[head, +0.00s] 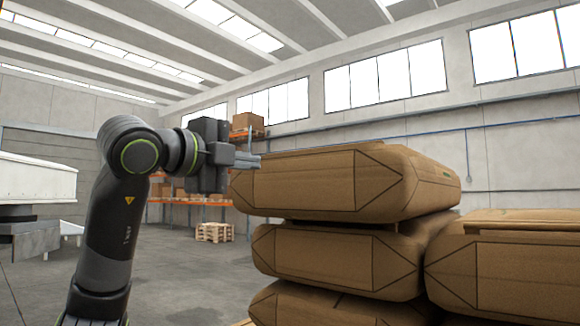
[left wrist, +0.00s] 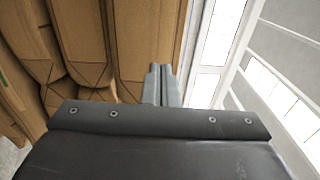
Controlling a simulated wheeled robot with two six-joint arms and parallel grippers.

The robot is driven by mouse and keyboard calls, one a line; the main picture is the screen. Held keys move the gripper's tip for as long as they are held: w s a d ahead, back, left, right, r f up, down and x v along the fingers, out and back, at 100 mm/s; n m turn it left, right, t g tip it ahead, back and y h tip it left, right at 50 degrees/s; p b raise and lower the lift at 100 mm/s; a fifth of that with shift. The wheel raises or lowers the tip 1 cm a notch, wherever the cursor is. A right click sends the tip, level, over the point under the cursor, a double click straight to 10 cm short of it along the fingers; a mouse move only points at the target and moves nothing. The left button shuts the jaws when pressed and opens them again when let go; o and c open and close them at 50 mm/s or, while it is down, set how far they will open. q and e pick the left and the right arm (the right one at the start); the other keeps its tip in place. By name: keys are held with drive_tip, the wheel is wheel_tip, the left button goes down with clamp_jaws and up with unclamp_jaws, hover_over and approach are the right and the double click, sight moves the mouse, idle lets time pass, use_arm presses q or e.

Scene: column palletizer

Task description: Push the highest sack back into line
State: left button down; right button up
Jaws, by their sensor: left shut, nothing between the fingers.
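The highest sack (head: 310,182) is brown paper and lies on top of the nearer stack in the head view. Its left end sticks out a little past the sack below it (head: 335,256). My left gripper (head: 256,160) is shut and empty, with its fingertips at the upper left edge of the highest sack. Whether they touch it I cannot tell. In the left wrist view the closed fingers (left wrist: 160,84) point at the highest sack (left wrist: 143,38), with lower sacks to its left. My right gripper is not in view.
Another stack of sacks (head: 515,270) stands at the right, lower than the highest sack. A white machine (head: 35,185) is at the far left. A wooden pallet (head: 214,232) and orange racking with boxes are in the background. The floor left of the stack is open.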

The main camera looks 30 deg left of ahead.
sight(302, 169)
use_arm(q)
drive_tip(key=w+p, duration=0.2)
drive_tip(key=w, duration=0.2)
drive_tip(key=w+p, duration=0.3)
drive_tip(key=w, duration=0.1)
drive_tip(key=w+p, duration=0.2)
drive_tip(key=w, duration=0.2)
drive_tip(key=shift+w+d+r, duration=0.25)
drive_tip(key=shift+w+d, duration=0.05)
drive_tip(key=shift+w, duration=0.1)
drive_tip(key=shift+w+f+p, duration=0.15)
drive_tip(key=shift+w+p, duration=0.35)
drive_tip(key=shift+w, duration=0.05)
